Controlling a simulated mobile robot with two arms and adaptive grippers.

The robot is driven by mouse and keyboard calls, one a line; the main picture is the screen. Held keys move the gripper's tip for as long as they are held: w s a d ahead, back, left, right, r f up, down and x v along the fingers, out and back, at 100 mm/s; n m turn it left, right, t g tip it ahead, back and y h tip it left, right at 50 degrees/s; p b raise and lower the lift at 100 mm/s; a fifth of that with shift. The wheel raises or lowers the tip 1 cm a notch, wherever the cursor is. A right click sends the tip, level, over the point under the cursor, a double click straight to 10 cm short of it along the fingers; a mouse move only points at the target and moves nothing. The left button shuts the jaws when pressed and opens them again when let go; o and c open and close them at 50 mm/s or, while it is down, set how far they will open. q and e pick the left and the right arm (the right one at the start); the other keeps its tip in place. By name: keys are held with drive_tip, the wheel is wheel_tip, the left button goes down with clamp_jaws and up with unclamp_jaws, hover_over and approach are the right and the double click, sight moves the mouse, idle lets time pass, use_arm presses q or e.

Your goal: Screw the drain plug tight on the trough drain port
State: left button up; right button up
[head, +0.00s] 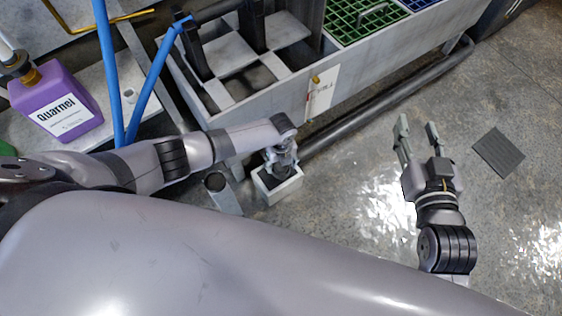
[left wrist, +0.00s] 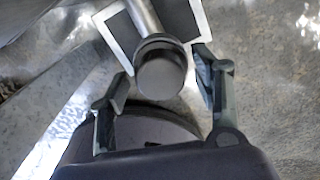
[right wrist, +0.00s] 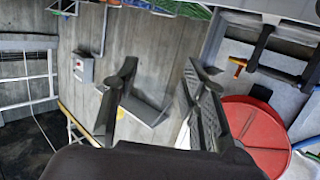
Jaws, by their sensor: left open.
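The trough (head: 225,110) runs along the top of the head view, with a dark pipe (head: 385,110) along its lower side. My left gripper (head: 283,163) points down by the trough's lower edge, above a small white-rimmed box. In the left wrist view, a dark round cap (left wrist: 160,76), apparently the drain plug, sits at the end of a short metal pipe (left wrist: 144,18). My open left fingers (left wrist: 166,88) stand on either side of it, with gaps showing. Its thread is hidden. My right gripper (head: 417,130) is open and empty over the floor; it also shows in the right wrist view (right wrist: 158,85).
The small box (head: 283,193) with a dark inside stands on the floor under my left gripper. A purple Quarnel jug (head: 55,103) stands on a ledge at left. Blue hoses (head: 153,80) cross near my left arm. The floor at right is clear except for a dark mat (head: 498,150).

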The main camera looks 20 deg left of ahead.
use_arm(q)
drive_tip(key=shift+n, duration=0.9)
drive_tip(key=shift+n+p, duration=0.9)
drive_tip(key=shift+n, duration=1.3)
use_arm(e)
drive_tip(key=s+d+f+g+h, duration=0.1)
drive_tip(key=s+d+f+g, duration=0.1)
drive_tip(key=s+f+g, duration=0.3)
wheel_tip(320, 180, down, 3)
drive_tip(key=shift+d+r+h, duration=0.15)
drive_tip(key=shift+d+h, duration=0.1)
drive_tip(key=shift+h, duration=0.15)
use_arm(q)
drive_tip(key=shift+c, duration=0.5)
